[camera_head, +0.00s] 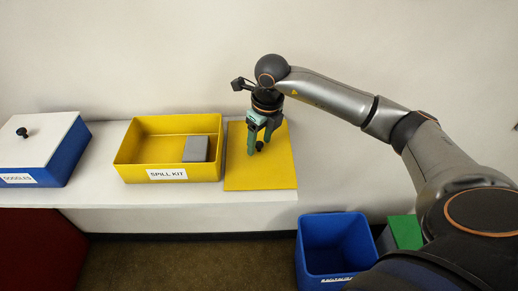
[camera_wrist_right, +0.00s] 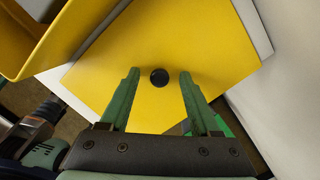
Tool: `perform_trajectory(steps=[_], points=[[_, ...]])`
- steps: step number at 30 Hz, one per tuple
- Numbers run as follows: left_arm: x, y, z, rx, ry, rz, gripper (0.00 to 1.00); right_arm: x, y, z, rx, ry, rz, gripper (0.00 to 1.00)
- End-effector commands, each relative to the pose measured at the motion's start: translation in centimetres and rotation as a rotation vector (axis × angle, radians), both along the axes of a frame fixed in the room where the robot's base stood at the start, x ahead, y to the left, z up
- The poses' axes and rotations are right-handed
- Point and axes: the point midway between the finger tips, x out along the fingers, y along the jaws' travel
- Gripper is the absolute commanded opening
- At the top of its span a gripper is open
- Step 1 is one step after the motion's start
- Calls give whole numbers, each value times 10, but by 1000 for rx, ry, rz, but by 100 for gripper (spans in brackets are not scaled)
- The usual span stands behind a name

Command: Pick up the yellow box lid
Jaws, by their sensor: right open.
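The yellow box lid (camera_head: 270,175) lies flat on the white counter, just right of the open yellow box (camera_head: 140,152). It has a small black knob (camera_wrist_right: 159,77) near its middle. My right gripper (camera_head: 258,148) is over the lid with its green fingers pointing down. In the right wrist view the right gripper (camera_wrist_right: 158,88) is open, with one finger on each side of the knob and a gap to both. I cannot tell how high the fingertips are above the lid. My left gripper is not in view.
The yellow box, labelled SPILL KIT, holds a grey block (camera_head: 195,149). A blue box with a white lid (camera_head: 48,138) stands at the left of the counter (camera_head: 95,190). A blue bin (camera_head: 335,245) and a green-topped bin (camera_head: 405,232) stand on the floor in front.

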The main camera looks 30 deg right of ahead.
Motion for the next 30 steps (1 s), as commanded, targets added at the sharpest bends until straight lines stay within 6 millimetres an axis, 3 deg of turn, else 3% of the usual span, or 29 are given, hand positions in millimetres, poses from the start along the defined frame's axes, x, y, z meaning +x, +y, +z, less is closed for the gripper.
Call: perform_trajectory(steps=[4, 21, 30], points=[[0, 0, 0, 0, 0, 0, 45, 0, 0, 0, 0, 0, 0, 63], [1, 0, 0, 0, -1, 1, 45, 0, 0, 1, 1, -1, 0, 0], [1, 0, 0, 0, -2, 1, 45, 0, 0, 1, 1, -1, 0, 0]])
